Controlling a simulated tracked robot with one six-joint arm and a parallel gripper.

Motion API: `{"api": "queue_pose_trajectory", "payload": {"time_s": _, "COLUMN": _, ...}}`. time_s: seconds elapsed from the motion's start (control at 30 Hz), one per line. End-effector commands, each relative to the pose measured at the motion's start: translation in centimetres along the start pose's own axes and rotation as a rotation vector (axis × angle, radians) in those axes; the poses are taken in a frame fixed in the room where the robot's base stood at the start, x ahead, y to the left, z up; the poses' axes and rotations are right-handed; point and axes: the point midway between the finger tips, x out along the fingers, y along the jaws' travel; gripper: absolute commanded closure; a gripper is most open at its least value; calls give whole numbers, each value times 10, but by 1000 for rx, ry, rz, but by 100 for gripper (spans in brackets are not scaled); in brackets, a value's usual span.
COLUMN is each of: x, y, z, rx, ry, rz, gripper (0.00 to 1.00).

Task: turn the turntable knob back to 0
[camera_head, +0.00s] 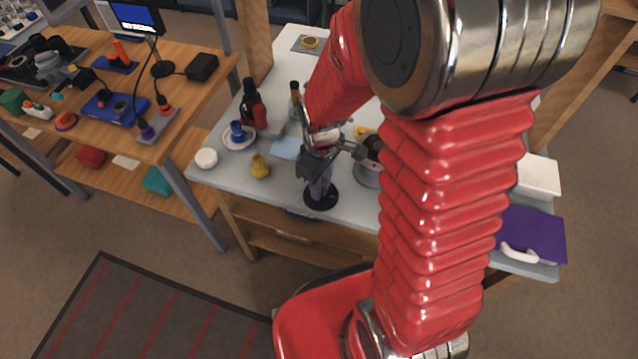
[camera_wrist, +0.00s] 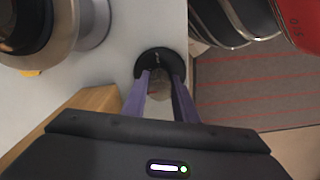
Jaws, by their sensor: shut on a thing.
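The knob stands on a round black base (camera_head: 322,203) near the front edge of the grey counter. This base (camera_wrist: 160,56) is also at the upper middle of the wrist view, with a small pale mark whose reading is too small to tell. My gripper (camera_head: 320,190) points down at it, its purple fingers shut on the knob (camera_wrist: 160,88) between them. The fingers hide much of the knob, so its angle cannot be told. A round metallic turntable-like piece (camera_head: 367,174) stands to the right, partly behind my arm; a grey disc (camera_wrist: 97,22) shows beneath it in the wrist view.
On the counter (camera_head: 225,172) left of my gripper are a yellow figure (camera_head: 260,166), a white round dish (camera_head: 206,158), a blue item on a saucer (camera_head: 238,134) and dark bottles (camera_head: 252,105). A purple board (camera_head: 535,232) lies at right. The floor in front is partly clear.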

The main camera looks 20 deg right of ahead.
Motion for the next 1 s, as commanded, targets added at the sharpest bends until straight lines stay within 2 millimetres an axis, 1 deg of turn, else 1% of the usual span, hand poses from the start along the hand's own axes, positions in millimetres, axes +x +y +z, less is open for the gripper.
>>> {"api": "queue_pose_trajectory", "payload": {"time_s": 0.03, "x": -2, "y": 4, "z": -3, "rx": -1, "ry": 10, "rz": 10, "gripper": 96}}
{"api": "queue_pose_trajectory", "payload": {"time_s": 0.27, "x": -2, "y": 4, "z": -3, "rx": 0, "ry": 9, "rz": 10, "gripper": 96}}
{"api": "queue_pose_trajectory", "payload": {"time_s": 0.3, "x": -2, "y": 5, "z": -3, "rx": 0, "ry": 9, "rz": 10, "gripper": 73}}
{"api": "queue_pose_trajectory", "payload": {"time_s": 0.57, "x": -1, "y": 3, "z": -2, "rx": 1, "ry": 5, "rz": 5, "gripper": 55}}
{"api": "queue_pose_trajectory", "payload": {"time_s": 0.83, "x": -1, "y": 1, "z": -1, "rx": 1, "ry": 2, "rz": 3, "gripper": 55}}
{"api": "queue_pose_trajectory", "payload": {"time_s": 1.0, "x": -9, "y": 2, "z": -1, "rx": 1, "ry": 4, "rz": 4, "gripper": 55}}
